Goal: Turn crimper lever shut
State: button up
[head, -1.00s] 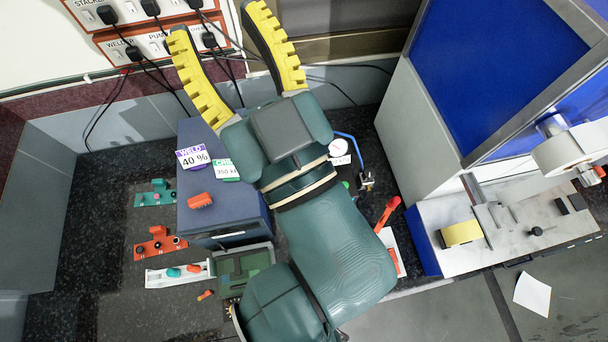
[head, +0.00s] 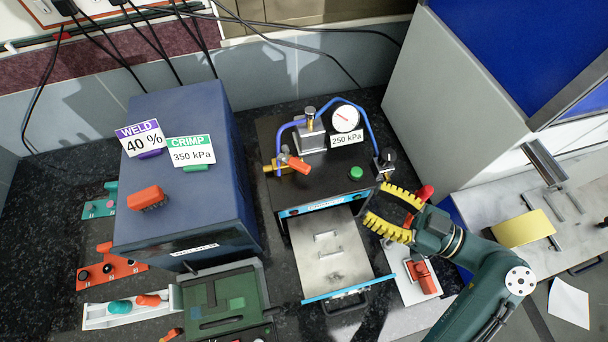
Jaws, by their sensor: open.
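The crimper (head: 268,135) is a black box with a gauge (head: 346,118), a "250 kPa" label and blue tubes on top. An orange lever (head: 298,164) sits on a brass valve at the left of its top, slanting down to the right. A green button (head: 356,173) is to its right. My gripper (head: 375,202) is open and empty in the head view, its yellow fingers pointing left near the crimper's front right corner. It is well to the right of the orange lever and apart from it. The lever is unobstructed.
The crimper's metal drawer (head: 335,262) stands open. A red-handled tool (head: 424,192) is partly hidden behind my gripper. The blue welder box (head: 185,205), bearing "40 %" and "350 kPa" cards, stands left. A grey cabinet (head: 445,110) rises on the right.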

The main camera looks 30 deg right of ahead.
aim_at(310, 169)
jog(key=x, duration=1.6)
jog(key=shift+w+r+p, duration=0.15)
jog(key=shift+w+p, duration=0.05)
jog(key=shift+p, duration=0.15)
grip_shut()
